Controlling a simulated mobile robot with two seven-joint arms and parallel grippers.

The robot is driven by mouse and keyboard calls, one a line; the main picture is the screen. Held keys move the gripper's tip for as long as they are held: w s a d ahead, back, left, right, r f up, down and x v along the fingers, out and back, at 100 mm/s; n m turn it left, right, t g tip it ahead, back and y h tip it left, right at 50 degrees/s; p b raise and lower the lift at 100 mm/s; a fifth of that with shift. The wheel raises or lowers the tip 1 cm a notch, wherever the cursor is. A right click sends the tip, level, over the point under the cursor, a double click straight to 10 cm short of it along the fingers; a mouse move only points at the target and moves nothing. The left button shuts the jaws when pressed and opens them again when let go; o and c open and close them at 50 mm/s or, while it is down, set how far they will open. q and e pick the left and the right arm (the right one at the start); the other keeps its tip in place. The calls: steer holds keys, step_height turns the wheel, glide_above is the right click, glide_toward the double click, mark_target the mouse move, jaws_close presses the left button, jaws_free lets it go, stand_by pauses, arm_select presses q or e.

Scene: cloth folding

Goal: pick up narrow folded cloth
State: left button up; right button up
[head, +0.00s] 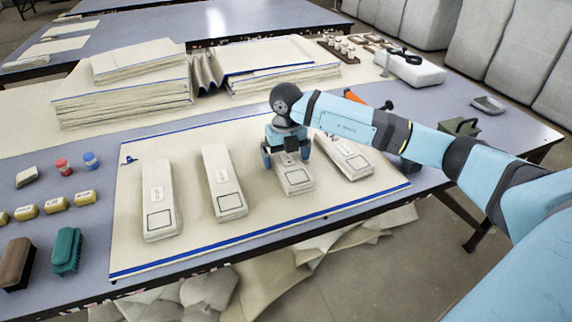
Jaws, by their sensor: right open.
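Several narrow folded cloths lie side by side on a cream mat (262,225) with blue edges. The leftmost folded cloth (158,195) and the second folded cloth (224,185) lie uncovered. My right gripper (287,160) points down over the third folded cloth (295,185) and hides its far part. Its jaws are open, one finger at each side of that cloth; I cannot tell whether they touch it. The rightmost folded cloth (346,158) lies just right of the gripper, its far end partly behind my arm. My left gripper is not in view.
Tall stacks of folded cloth (125,90) and (270,65) more cloth stand behind the mat. Brushes (66,251), yellow blocks (55,205) and small spools (91,160) lie at the left. A white box (415,68) and a green case (460,127) lie at the right.

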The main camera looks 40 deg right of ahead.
steer(key=shift+f, duration=0.3)
steer(key=shift+c, duration=0.5)
steer(key=c, duration=0.9)
steer(key=shift+r, duration=0.1)
